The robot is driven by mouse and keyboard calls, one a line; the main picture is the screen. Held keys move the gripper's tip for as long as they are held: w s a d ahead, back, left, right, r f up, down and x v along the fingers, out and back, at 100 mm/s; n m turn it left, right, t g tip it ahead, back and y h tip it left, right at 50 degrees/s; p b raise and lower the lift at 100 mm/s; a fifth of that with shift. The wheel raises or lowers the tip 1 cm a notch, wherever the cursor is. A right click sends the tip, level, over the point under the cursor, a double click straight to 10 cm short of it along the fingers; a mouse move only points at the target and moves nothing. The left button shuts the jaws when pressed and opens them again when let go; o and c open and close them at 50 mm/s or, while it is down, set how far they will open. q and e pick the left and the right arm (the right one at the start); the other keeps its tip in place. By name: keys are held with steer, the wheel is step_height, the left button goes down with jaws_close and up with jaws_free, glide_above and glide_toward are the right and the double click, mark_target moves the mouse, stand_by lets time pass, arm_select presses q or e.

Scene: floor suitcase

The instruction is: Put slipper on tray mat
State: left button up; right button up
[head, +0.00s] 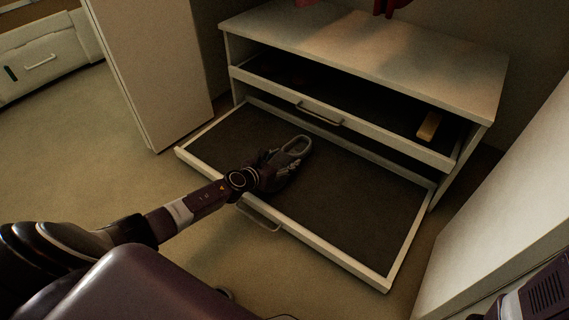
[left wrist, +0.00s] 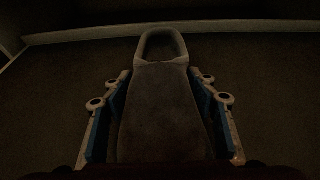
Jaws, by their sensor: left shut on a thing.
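A grey slipper (head: 294,150) is at the open lower drawer, over its dark mat (head: 350,195). My left gripper (head: 277,172) is shut on the slipper, its arm reaching in over the drawer's front edge. In the left wrist view the slipper (left wrist: 162,105) lies lengthwise between the two blue-padded fingers (left wrist: 160,118), with its looped end pointing away. The dark mat (left wrist: 60,95) fills the background there. I cannot tell whether the slipper touches the mat. The gripper hides the slipper's near end in the head view. My right gripper is not in view.
The lower drawer's white front rim (head: 330,254) and handle (head: 259,217) lie near my left arm. The upper drawer (head: 345,130) is partly open above and holds a tan block (head: 429,126). The mat's right side is clear. A white panel (head: 510,220) stands at right.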

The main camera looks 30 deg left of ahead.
arm_select(q)
steer(key=shift+r, duration=0.2)
steer(key=shift+f, duration=0.1)
steer(key=shift+f, duration=0.15)
steer(key=o, duration=1.2)
steer(key=shift+o, duration=0.2)
